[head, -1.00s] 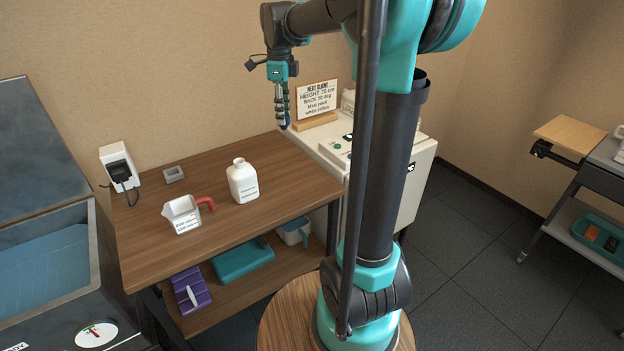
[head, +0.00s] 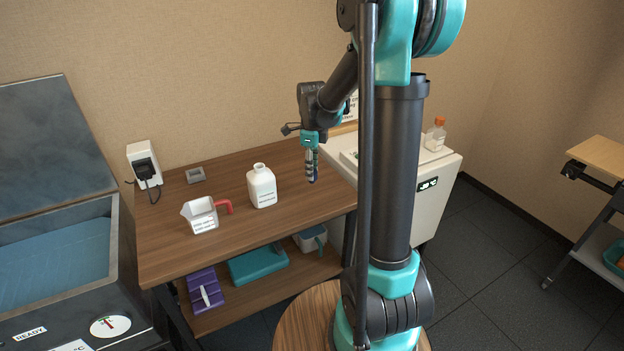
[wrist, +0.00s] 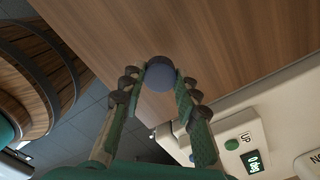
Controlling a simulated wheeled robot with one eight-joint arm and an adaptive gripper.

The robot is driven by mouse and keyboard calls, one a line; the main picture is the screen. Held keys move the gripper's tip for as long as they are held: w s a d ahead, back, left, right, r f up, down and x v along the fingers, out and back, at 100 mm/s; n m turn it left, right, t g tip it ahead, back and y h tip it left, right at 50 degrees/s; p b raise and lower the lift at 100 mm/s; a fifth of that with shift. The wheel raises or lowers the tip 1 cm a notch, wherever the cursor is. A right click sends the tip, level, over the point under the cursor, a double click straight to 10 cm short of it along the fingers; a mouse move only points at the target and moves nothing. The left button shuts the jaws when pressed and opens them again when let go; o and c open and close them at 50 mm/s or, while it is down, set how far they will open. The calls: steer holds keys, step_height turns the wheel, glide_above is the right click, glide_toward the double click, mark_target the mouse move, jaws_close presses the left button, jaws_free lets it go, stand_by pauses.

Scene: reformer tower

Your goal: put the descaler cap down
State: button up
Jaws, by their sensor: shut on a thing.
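My gripper (head: 312,166) hangs pointing down over the right end of the wooden bench, to the right of the white bottle. In the wrist view my gripper (wrist: 160,88) is shut on the descaler cap (wrist: 161,76), a small round blue-grey cap held between the fingertips. The cap is above the bench top and apart from it. The white descaler bottle (head: 262,187) stands upright on the bench (head: 185,250) with no cap on its neck. In the head view the cap is too small to make out clearly.
A white jug with a red handle (head: 201,215) stands left of the bottle. A small grey tray (head: 195,175) lies behind. A white cabinet (head: 428,200) with a display adjoins the bench at right. Bare bench top lies between bottle and right edge.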

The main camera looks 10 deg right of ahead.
steer(key=shift+f, duration=1.95)
steer(key=o, duration=0.8)
steer(key=shift+f, duration=0.1)
steer(key=shift+c, duration=0.2)
step_height(320, 180, up, 12)
steer(key=shift+s+r, duration=0.1)
steer(key=s+d+f+n+t, duration=0.2)
steer(key=s+f+n, duration=0.4)
steer(key=s+n, duration=0.5)
steer(key=s+d+f+n+t, duration=0.2)
steer(key=s+f+n, duration=0.5)
steer(key=s+n, duration=0.4)
steer(key=shift+n, duration=0.7)
steer(key=shift+r, duration=0.1)
